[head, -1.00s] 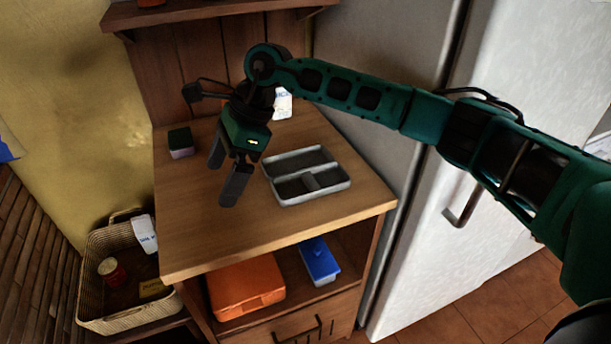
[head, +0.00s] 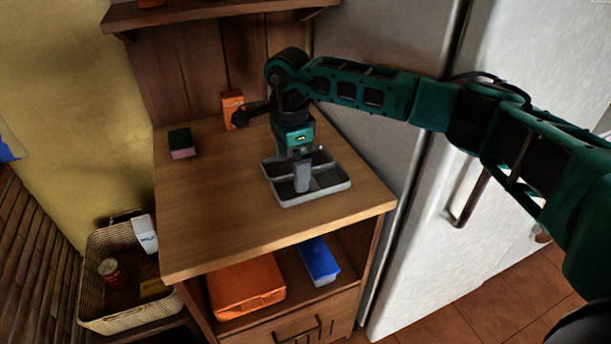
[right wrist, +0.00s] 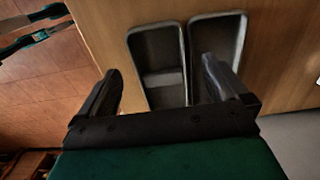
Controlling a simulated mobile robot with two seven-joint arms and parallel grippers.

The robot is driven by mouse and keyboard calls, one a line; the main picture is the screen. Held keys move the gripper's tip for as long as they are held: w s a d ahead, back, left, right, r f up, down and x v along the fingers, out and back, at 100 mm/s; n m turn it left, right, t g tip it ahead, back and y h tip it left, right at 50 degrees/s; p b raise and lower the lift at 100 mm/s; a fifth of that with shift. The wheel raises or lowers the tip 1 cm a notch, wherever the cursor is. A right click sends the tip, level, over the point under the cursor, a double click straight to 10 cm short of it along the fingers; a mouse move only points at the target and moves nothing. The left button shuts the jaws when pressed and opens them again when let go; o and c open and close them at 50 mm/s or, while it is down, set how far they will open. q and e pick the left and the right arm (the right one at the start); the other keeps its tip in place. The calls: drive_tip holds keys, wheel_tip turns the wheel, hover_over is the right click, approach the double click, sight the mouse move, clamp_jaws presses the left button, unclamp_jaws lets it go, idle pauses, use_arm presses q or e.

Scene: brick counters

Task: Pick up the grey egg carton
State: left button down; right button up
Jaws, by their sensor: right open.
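The grey egg carton (head: 334,186) is a shallow open tray with several compartments, lying flat on the wooden counter near its right side. My right gripper (head: 306,172) is open and points down over the carton, hiding part of its middle. In the right wrist view the carton (right wrist: 164,96) shows between and beyond the two fingers of the gripper (right wrist: 162,70). The left finger there is beside the carton's left edge, and the right finger overlaps the right compartment. I cannot tell whether the fingers touch it. My left gripper is out of view.
An orange carton (head: 231,108) stands behind my gripper, and a green and pink sponge-like block (head: 181,144) sits at the back left. The refrigerator (head: 440,200) flanks the counter's right side. The counter's left and front (head: 205,215) are clear.

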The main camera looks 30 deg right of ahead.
sight(291, 191)
wheel_tip(291, 191, down, 5)
drive_tip(key=shift+w+a+r, duration=0.1)
drive_tip(key=shift+a+r, duration=0.05)
drive_tip(key=c, duration=0.8)
